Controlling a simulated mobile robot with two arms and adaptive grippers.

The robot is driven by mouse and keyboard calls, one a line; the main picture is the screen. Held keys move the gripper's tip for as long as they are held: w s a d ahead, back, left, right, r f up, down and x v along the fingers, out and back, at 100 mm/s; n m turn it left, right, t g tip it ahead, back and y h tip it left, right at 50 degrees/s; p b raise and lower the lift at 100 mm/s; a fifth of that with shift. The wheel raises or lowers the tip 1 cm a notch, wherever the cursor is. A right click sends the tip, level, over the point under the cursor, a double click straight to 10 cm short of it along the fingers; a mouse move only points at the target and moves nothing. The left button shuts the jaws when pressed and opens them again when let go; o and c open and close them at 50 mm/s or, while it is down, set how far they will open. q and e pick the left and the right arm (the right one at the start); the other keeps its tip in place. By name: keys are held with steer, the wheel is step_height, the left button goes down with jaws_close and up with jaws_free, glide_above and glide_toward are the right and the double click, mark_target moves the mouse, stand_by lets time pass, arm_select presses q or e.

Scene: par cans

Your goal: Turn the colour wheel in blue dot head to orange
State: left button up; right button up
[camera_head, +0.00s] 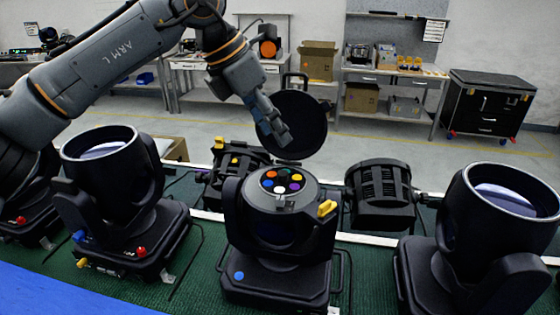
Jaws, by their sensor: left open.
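The blue dot head (300,280) stands upright in the middle of the bench, with a blue dot (239,275) on its base. Its top is open and shows the colour wheel (281,182) with orange, green, yellow, purple, white and blue discs. The orange disc (268,174) lies at the far left of the wheel. A round black cover (306,122) stands raised behind the head. My left gripper (282,138) is open and empty, above and behind the wheel, in front of the cover and apart from the wheel. It hides part of the cover. My right gripper is out of view.
A yellow part (327,208) sticks out at the head's right side. Another moving head (115,215) with red, blue and yellow knobs stands left, and one (490,230) right. Black lamps (381,190) lie behind. The green bench top (195,285) is bare between the heads.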

arm_select(q)
steer(key=a+r+y, duration=0.1)
steer(key=a, duration=0.2)
steer(key=p, duration=0.6)
glide_toward(283, 172)
steer(key=x, duration=0.7)
steer(key=shift+f, duration=0.1)
steer(key=shift+d+f, duration=0.2)
steer(key=shift+f, duration=0.45)
steer(key=shift+t, duration=0.3)
jaws_close()
